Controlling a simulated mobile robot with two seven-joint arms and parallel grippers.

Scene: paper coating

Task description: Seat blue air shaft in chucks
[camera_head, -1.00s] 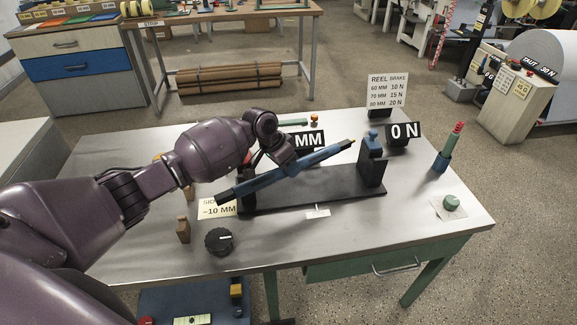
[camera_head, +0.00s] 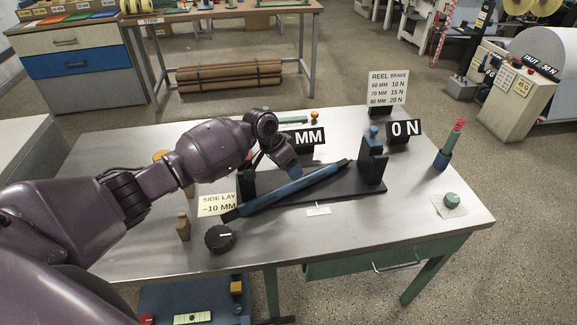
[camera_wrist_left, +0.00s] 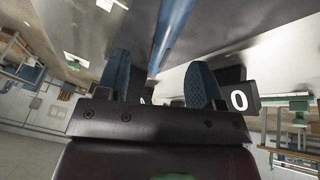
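The blue air shaft (camera_head: 290,191) lies slantwise over the black stand (camera_head: 320,195). Its near-left end is by the black knob and its far-right end is just left of the right upright (camera_head: 372,168), which has a blue top. The left upright (camera_head: 244,180) is mostly hidden behind the shaft and arm. Neither end visibly sits in a chuck. My left gripper (camera_head: 285,166) is above the shaft's middle. In the wrist view, its blue fingers (camera_wrist_left: 158,85) are spread, with the shaft (camera_wrist_left: 172,32) visible between them and gaps at its sides. My right gripper is out of view.
A black knob (camera_head: 219,239) and a wooden peg (camera_head: 183,227) stand at the front left. A "SIDE LAY −10 MM" card (camera_head: 216,205), an "0 N" sign (camera_head: 404,132) and a blue holder (camera_head: 442,160) surround the stand. The table's right front (camera_head: 400,225) is mostly clear.

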